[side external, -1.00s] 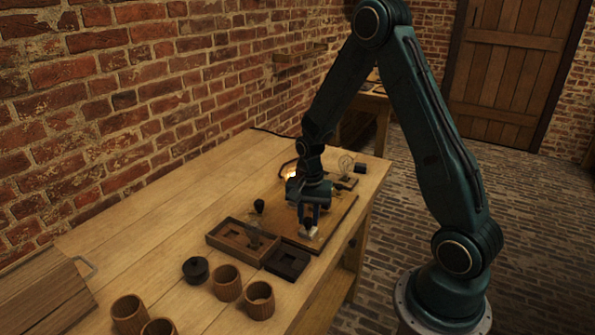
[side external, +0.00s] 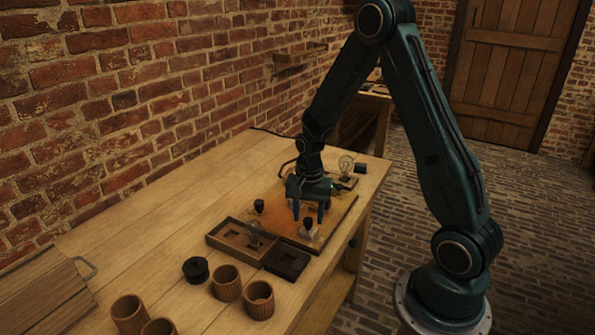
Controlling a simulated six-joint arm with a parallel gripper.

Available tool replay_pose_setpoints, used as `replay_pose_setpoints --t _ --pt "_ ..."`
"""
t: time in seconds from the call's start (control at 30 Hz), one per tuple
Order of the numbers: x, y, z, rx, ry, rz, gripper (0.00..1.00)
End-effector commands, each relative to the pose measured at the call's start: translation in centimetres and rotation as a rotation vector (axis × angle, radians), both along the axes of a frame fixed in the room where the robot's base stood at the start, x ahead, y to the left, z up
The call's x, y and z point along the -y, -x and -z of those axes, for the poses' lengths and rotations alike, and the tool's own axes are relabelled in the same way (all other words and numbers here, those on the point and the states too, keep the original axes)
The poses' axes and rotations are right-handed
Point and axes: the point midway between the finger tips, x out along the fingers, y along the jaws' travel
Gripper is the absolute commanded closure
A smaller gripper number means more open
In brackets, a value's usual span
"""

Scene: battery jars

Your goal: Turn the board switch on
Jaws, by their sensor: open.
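The board (side external: 340,218) is a flat wooden panel near the table's right edge. A small pale block with a black knob (side external: 308,229) stands on its front part; it looks like a switch, but its position is too small to read. Another black knob (side external: 259,206) stands near the board's left side. My gripper (side external: 309,218) is open, pointing down over the board. Its fingers are just above and behind the pale block, and I see nothing between them. My gripper and wrist hide the middle and back of the board. An orange glow lies on the board left of the fingers.
A clear bulb (side external: 346,164) stands behind my gripper. A divided wooden tray (side external: 222,242) and a dark tray (side external: 287,263) lie in front of the board. Several wooden cups (side external: 227,284) and a black round piece (side external: 195,270) stand nearer.

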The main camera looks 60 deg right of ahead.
Motion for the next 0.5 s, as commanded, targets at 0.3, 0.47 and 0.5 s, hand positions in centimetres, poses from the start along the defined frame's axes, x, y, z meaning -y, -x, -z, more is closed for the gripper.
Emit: replay_pose_setpoints --t 0.3,0.47,0.5 --pt "0.0 -0.1 -3.7 0.006 0.002 0.000 0.55" --pt "0.0 -0.1 -6.2 0.007 0.003 0.000 0.55" --pt "0.0 -0.1 -6.9 0.007 0.003 0.000 0.55"
